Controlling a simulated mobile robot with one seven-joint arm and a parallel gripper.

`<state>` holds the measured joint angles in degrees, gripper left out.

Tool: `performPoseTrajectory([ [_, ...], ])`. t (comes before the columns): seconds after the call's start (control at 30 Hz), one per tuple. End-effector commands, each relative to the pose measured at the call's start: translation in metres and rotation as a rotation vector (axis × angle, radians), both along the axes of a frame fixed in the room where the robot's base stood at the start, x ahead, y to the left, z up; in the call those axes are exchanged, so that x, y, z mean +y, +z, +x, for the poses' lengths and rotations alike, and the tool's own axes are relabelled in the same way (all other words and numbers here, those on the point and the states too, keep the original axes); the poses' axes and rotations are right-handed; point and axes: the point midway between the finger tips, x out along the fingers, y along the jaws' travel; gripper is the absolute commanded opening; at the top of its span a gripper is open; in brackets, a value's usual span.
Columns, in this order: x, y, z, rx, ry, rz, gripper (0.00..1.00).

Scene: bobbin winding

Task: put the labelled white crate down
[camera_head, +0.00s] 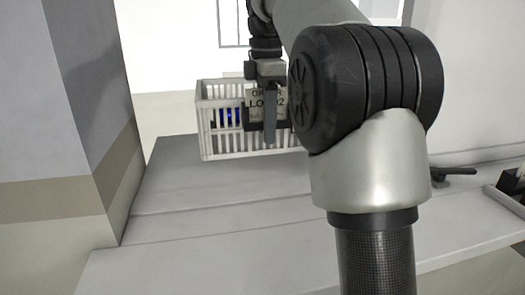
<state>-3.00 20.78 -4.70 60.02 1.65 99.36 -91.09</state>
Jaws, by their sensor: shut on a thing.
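The labelled white crate (227,146) is slatted and hangs in my gripper (268,125) left of the picture's middle. My gripper is shut on the crate's near side, by the label (257,101), whose text is partly covered by a finger. Something blue (228,117) shows through the slats inside the crate. The crate looks upright, over the far part of the grey bench top (190,240). I cannot tell whether its bottom touches the bench. My arm hides the crate's right end.
A large pillar (75,120) stands close on the left. The bench top in front of the crate is clear. At the right lie a dark handled item (453,172) and a dark tray (510,199) with things in it.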

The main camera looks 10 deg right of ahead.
Motion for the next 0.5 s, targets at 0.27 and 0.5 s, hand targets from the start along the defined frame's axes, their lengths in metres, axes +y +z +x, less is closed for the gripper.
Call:
performPoseTrajectory([
  [0.27,0.0,-0.026,0.0,-0.005,0.001,0.001,0.0],
  [0.5,0.0,-0.051,0.0,-0.008,0.001,0.001,0.0],
])
